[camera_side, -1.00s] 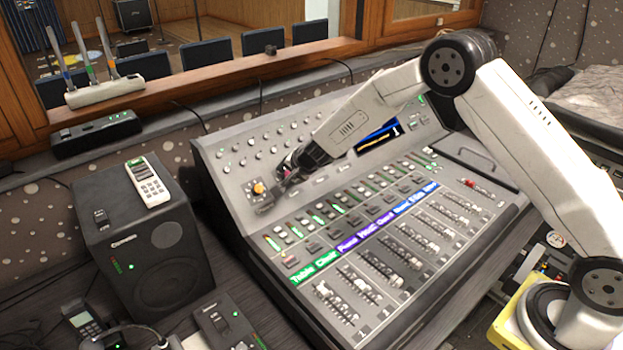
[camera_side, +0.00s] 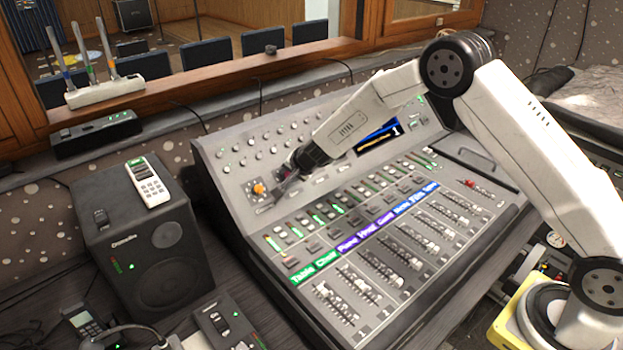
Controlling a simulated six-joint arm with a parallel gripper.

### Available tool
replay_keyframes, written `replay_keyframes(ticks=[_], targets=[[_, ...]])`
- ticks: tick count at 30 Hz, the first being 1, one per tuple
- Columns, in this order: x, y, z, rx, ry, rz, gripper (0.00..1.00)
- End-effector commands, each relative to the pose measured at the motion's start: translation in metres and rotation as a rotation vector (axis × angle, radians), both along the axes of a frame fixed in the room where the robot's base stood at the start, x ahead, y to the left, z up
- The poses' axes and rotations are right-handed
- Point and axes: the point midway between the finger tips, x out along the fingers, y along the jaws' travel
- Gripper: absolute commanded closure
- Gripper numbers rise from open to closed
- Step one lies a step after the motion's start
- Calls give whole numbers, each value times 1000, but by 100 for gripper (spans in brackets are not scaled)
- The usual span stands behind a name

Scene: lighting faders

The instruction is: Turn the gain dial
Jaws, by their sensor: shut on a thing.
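The gain dial (camera_side: 259,188), an orange-capped knob, stands on a small plate at the left end of the grey mixing console (camera_side: 226,187). My gripper (camera_side: 277,197) reaches down to it from the upper right, with its dark fingers at the dial's right side. The gripper is shut on the dial. The fingers are small and dark here, so the exact contact is hard to see. Any mark on the dial is too small to read.
Rows of small knobs (camera_side: 258,154) lie behind the dial. Lit buttons and several faders (camera_side: 365,292) lie in front. A black speaker (camera_side: 140,240) with a white remote (camera_side: 148,181) on top stands at the left. A lit screen (camera_side: 378,135) is behind my arm.

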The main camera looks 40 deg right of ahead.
Motion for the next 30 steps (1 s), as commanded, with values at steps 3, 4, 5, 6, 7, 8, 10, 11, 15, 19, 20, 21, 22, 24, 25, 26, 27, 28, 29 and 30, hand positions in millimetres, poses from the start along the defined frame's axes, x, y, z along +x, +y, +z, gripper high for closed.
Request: replay_keyframes(ticks=[3,4,5,6,7,8,10,11,15,19,20,21,22,24,25,26,27,28,29,30], targets=[[0,0,0,-27,1,29,100],[0,0,0,-35,1,39,100],[0,0,0,-45,1,50,100],[0,0,0,-59,1,66,100],[0,0,0,-70,2,80,100],[0,0,0,-83,2,94,100],[0,0,0,-117,2,133,100],[0,0,0,-131,2,150,100],[0,1,0,-211,1,240,100],[0,1,0,-292,1,332,100],[0,1,0,-310,2,353,100],[0,1,0,-335,2,382,100],[0,1,0,-354,2,404,100],[0,1,0,-399,2,454,100],[0,1,0,-417,2,475,100],[0,1,0,-436,2,497,100],[0,2,0,-461,2,525,100],[0,2,0,-481,2,547,100],[0,2,0,-499,2,568,100],[0,2,0,-523,2,597,100]])
